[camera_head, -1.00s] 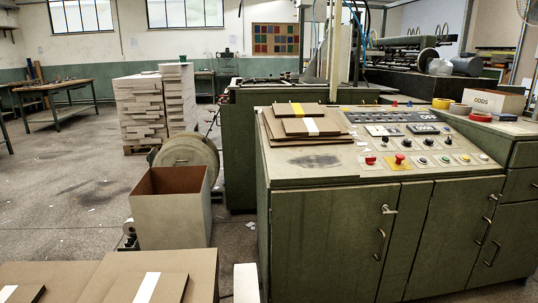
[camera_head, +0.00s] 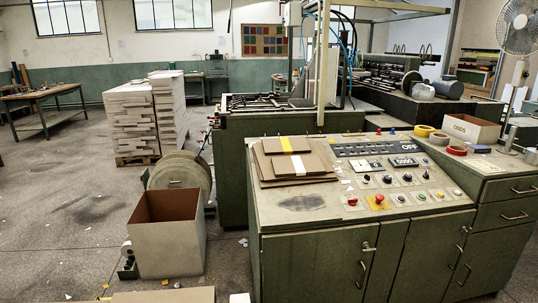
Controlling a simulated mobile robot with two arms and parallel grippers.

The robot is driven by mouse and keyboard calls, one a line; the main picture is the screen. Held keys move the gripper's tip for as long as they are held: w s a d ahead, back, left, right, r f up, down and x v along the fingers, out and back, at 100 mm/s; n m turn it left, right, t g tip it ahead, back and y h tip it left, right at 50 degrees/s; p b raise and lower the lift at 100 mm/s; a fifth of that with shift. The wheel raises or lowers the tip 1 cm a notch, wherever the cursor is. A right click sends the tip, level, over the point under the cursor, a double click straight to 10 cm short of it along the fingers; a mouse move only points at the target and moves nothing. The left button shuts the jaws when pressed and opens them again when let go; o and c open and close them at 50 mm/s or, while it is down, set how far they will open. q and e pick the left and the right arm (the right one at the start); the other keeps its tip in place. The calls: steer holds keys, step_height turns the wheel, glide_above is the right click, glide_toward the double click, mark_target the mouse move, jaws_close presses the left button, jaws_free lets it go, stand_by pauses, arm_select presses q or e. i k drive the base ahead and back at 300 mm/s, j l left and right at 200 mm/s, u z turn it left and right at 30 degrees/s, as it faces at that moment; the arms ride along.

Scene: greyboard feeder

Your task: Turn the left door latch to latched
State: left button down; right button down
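The green control cabinet (camera_head: 315,262) stands at the centre right with a sloped panel on top. Its left door (camera_head: 310,275) looks closed. The left door latch (camera_head: 369,247) is a small silver lever near that door's upper right corner, and it appears to lie roughly sideways. A silver pull handle (camera_head: 363,274) sits below it. Another small latch (camera_head: 465,229) shows on the door to the right. The latches are small, so their exact angle is hard to tell. Neither of my grippers is in view.
An open box (camera_head: 168,250) and a round drum (camera_head: 182,172) stand left of the cabinet. Brown boards (camera_head: 290,165) lie on the panel beside red and yellow buttons (camera_head: 378,200). A board edge (camera_head: 165,296) shows at the bottom. Floor at left is mostly clear.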

mark_target(365, 244)
steer(key=i+l+u, duration=0.1)
steer(key=l, duration=0.25)
steer(key=i+l+u, duration=0.1)
steer(key=i+l, duration=0.45)
steer(key=l, duration=0.2)
steer(key=i+l+u, duration=0.15)
steer(key=l, duration=0.2)
